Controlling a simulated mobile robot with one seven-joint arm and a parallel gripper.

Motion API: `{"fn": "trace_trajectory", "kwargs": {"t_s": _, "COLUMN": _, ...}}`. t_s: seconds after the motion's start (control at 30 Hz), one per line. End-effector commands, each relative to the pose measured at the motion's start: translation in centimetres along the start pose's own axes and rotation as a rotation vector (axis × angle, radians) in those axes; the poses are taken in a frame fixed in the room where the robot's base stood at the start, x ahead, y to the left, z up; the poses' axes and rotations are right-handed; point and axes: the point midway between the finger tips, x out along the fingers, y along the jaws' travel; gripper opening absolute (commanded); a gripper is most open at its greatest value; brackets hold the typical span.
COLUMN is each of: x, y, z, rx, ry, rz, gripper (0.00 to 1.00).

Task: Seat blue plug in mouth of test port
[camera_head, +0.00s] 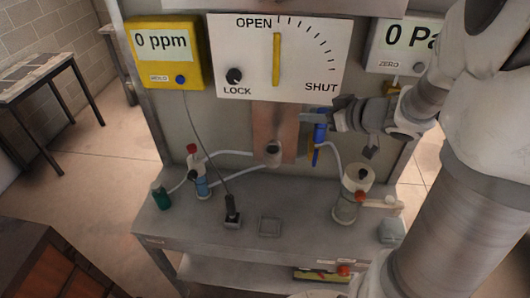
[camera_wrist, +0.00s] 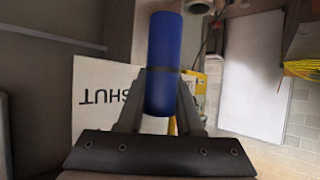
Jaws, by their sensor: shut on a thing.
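The blue plug (camera_head: 320,129) is upright in my gripper (camera_head: 314,118), in front of the cabinet and right of the copper-coloured panel. In the wrist view the plug is a blue cylinder (camera_wrist: 164,55) between the two fingers (camera_wrist: 158,98), which are shut on it. A white part shows below the blue. A short grey port with a dark mouth (camera_head: 273,150), likely the test port, stands out at the panel's lower part. The plug is apart from it, to its right and a little higher. A round grey ring (camera_wrist: 199,5) at the wrist view's top edge may be this port; I cannot tell.
White hoses run from the port area to a blue-and-red fitting (camera_head: 199,178) and a white-topped canister (camera_head: 352,194) on the grey bench (camera_head: 295,228). The OPEN/SHUT dial board (camera_head: 300,65) hangs above. A black-handled item (camera_head: 232,212) stands on the bench with a cable running up.

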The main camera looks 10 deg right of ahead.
Motion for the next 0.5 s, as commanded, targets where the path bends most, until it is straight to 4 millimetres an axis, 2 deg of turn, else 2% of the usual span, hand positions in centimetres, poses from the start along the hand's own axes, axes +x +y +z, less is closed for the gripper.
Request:
{"fn": "trace_trajectory", "kwargs": {"t_s": 0.17, "x": 1.7, "y": -0.9, "z": 0.3, "rx": 0.000, "ry": 0.000, "rz": -0.006, "gripper": 0.00}}
{"fn": "trace_trajectory", "kwargs": {"t_s": 0.5, "x": 9.6, "y": -4.7, "z": 1.3, "rx": 0.000, "ry": -0.001, "rz": -0.006, "gripper": 0.00}}
